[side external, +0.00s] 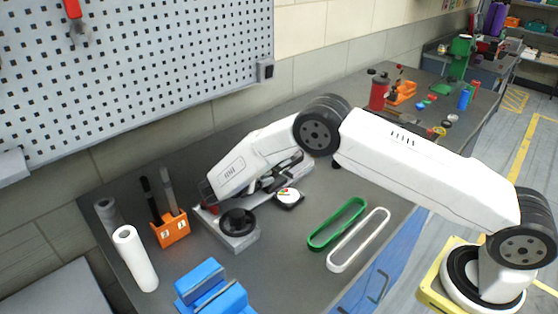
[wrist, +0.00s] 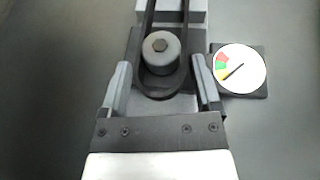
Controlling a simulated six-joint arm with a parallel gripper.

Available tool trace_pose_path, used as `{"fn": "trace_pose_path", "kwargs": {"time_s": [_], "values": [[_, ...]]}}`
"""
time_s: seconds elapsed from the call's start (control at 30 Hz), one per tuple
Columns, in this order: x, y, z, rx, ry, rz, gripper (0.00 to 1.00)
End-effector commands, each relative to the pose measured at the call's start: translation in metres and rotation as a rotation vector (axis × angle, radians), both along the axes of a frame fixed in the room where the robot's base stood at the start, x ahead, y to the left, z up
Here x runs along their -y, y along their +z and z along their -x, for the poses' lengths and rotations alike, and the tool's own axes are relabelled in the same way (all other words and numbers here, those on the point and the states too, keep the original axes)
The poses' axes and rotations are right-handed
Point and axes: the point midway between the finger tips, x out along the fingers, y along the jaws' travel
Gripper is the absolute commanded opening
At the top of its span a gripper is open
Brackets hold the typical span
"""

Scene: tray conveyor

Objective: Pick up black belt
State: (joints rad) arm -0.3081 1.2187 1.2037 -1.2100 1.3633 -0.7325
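The black belt (wrist: 159,96) is a dark loop in the wrist view, curving around the near side of a grey pulley (wrist: 160,50) and running up out of the frame. My gripper (wrist: 160,72) is open, with one finger on each side of the belt's curved end. A gap shows between the fingers and the belt. In the side external view my white wrist link covers much of the pulley base (side external: 238,241), and the belt and my fingertips cannot be made out clearly there.
A round dial gauge (wrist: 239,69) sits close to the right finger; it also shows in the side view (side external: 288,195). A green loop (side external: 337,224) and a white loop (side external: 358,240) lie on the bench. An orange holder (side external: 172,230), white roll (side external: 135,258) and blue block (side external: 211,289) stand left.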

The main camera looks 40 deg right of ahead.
Motion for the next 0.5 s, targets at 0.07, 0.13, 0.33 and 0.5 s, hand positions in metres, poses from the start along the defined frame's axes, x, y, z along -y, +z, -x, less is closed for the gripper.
{"fn": "trace_pose_path", "kwargs": {"time_s": [0.07, 0.13, 0.33, 0.5], "values": [[-0.0001, 0.0001, -0.0001, 0.0, 0.0, 0.0, 0.52], [-0.0002, 0.0002, -0.0001, 0.0, 0.0, 0.0, 0.3], [-0.0002, 0.0004, -0.0002, 0.0, 0.0, 0.0, 0.12], [-0.0002, 0.0016, -0.0002, 0.001, 0.0, 0.001, 0.12]]}}
